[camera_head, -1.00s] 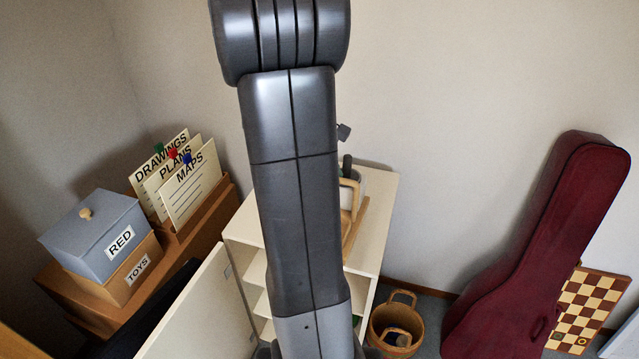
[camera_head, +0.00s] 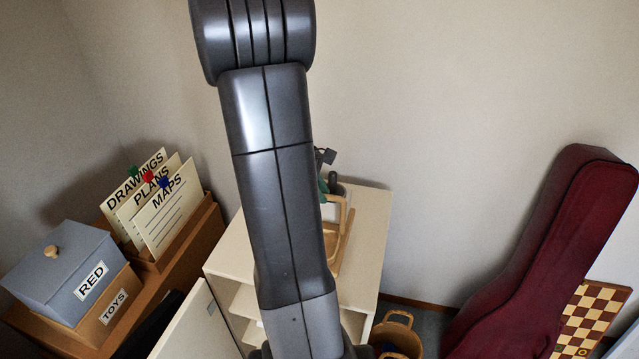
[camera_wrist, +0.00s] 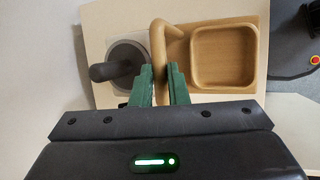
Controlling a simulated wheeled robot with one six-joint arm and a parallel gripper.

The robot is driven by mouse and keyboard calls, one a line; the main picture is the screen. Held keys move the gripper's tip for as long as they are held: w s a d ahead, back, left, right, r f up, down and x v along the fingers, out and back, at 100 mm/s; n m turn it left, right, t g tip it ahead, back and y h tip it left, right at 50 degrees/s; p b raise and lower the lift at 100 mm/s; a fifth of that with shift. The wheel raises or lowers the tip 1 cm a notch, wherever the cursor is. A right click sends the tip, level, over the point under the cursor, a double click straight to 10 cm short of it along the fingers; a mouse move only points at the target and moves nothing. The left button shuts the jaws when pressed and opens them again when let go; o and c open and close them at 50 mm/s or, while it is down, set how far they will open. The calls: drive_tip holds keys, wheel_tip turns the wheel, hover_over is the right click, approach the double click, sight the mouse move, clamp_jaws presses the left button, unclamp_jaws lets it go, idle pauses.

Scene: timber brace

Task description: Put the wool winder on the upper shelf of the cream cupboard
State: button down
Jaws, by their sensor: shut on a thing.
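The cream cupboard (camera_head: 372,232) stands at the centre with its door (camera_head: 190,330) open and open shelves below its top. On or over its top are a wooden tray (camera_wrist: 229,57) with an arched wooden handle (camera_wrist: 158,50), and a grey disc with a dark knob (camera_wrist: 112,68) on a pale plate. This knobbed piece looks like the wool winder; I cannot tell whether it joins the wood. My gripper (camera_wrist: 166,88) has green fingers shut on the wooden handle, right beside the disc. My arm hides much of the cupboard front in the head view.
A grey box labelled RED (camera_head: 66,262) sits on a TOYS box at the left, near a wooden rack of cards (camera_head: 165,205). A wicker basket (camera_head: 398,334) stands on the floor right of the cupboard. A dark red instrument case (camera_head: 545,260) and a chessboard (camera_head: 590,320) are farther right.

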drive_tip(key=shift+f, duration=1.9)
drive_tip(key=c, duration=1.4)
unclamp_jaws()
drive_tip(key=shift+r, duration=0.1)
